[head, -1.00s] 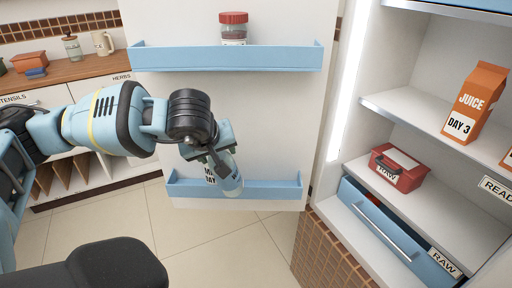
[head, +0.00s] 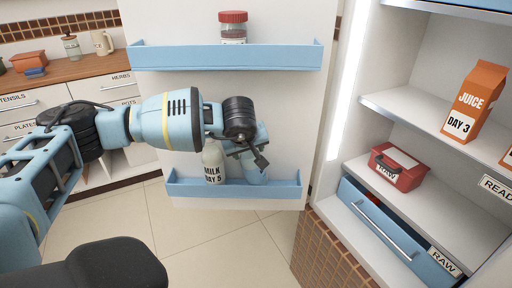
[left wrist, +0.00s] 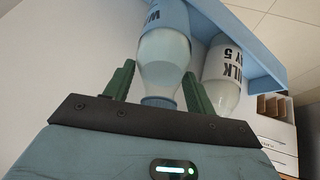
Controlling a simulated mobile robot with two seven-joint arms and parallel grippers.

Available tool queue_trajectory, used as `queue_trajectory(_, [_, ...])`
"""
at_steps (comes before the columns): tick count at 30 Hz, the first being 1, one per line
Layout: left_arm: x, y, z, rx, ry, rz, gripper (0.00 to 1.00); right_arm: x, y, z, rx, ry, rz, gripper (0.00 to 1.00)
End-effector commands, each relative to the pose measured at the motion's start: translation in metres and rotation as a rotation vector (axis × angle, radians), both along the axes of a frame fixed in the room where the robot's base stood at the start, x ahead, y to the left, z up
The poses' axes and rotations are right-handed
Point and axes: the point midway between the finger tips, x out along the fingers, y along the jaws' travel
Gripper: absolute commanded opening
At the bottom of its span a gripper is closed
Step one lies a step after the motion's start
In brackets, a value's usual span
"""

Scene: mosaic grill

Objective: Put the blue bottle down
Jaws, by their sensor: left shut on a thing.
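The blue bottle (head: 254,176) is at the right part of the lower door shelf (head: 200,190), roughly upright with its lower end at the shelf. I cannot tell whether it rests on the shelf floor. My left gripper (head: 248,156) is shut on its neck from above. In the left wrist view the bottle (left wrist: 165,55) sits between the green fingers (left wrist: 157,92), with part of a dark label showing. A white milk bottle marked DAY 5 (head: 213,165) stands in the same shelf just left of it. My right gripper is not in view.
The upper door shelf (head: 225,58) holds a red-lidded jar (head: 233,28) above my arm. At right, the open fridge has a juice carton (head: 474,100), a red box (head: 397,168) and a blue drawer (head: 385,225). A wooden counter (head: 75,62) is at far left.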

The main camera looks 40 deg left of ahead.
Motion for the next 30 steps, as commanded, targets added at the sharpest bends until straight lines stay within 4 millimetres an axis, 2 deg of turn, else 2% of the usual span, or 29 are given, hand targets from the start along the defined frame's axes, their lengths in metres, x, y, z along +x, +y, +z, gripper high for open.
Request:
queue_trajectory(5, [0.004,0.0,0.003,0.001,0.019,0.003,0.0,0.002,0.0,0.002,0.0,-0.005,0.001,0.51])
queue_trajectory(20, [0.036,0.0,0.009,-0.001,0.268,0.002,0.0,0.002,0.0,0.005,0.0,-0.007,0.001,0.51])
queue_trajectory(24, [0.035,0.0,-0.005,-0.001,0.276,0.0,0.0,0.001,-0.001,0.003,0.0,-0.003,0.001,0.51])
queue_trajectory(30, [0.035,0.0,-0.008,-0.001,0.273,0.001,0.0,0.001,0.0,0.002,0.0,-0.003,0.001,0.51])
